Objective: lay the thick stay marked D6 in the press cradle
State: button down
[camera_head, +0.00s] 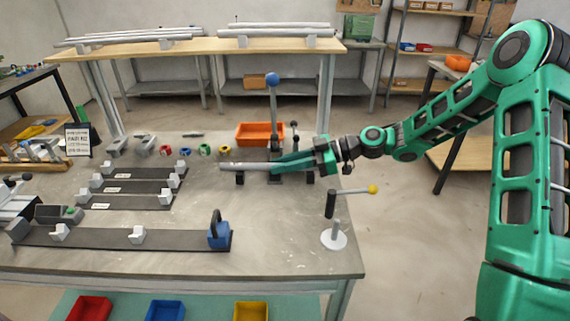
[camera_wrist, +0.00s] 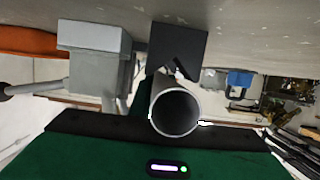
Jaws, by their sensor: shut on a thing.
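A grey round tube (camera_head: 240,166), the stay, lies level across the press cradle on the bench. Its open end faces the wrist camera (camera_wrist: 175,112). No D6 mark can be read on it. My green gripper (camera_head: 274,166) is shut on the tube near its right part. The cradle has dark V-blocks, one under the tube's left part (camera_head: 240,178) and one below my gripper (camera_head: 310,178). In the wrist view a V-block (camera_wrist: 178,48) shows close to the tube; I cannot tell whether they touch. The press lever with a blue knob (camera_head: 272,79) stands upright behind.
An orange bin (camera_head: 260,133) is behind the press. A post with a yellow-tipped arm (camera_head: 372,189) stands at the right front. Dark jig rails (camera_head: 120,238) with grey blocks fill the left. Colored rings (camera_head: 205,150) lie left of the cradle. Bare bench lies in front of it.

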jog(key=shift+s+f, duration=0.3)
jog(key=shift+f, duration=0.45)
jog(key=c, duration=1.6)
grip_release()
jog(key=shift+c, duration=0.2)
jog(key=shift+w+d+r, duration=0.1)
jog(key=shift+w+d, duration=0.1)
jog(key=shift+d, duration=0.45)
jog(key=shift+o, duration=0.4)
jog(key=v, duration=0.5)
jog(key=r+v, duration=0.1)
jog(key=v, duration=0.4)
jog(key=shift+w+a+r, duration=0.15)
jog(key=shift+a+r, duration=0.05)
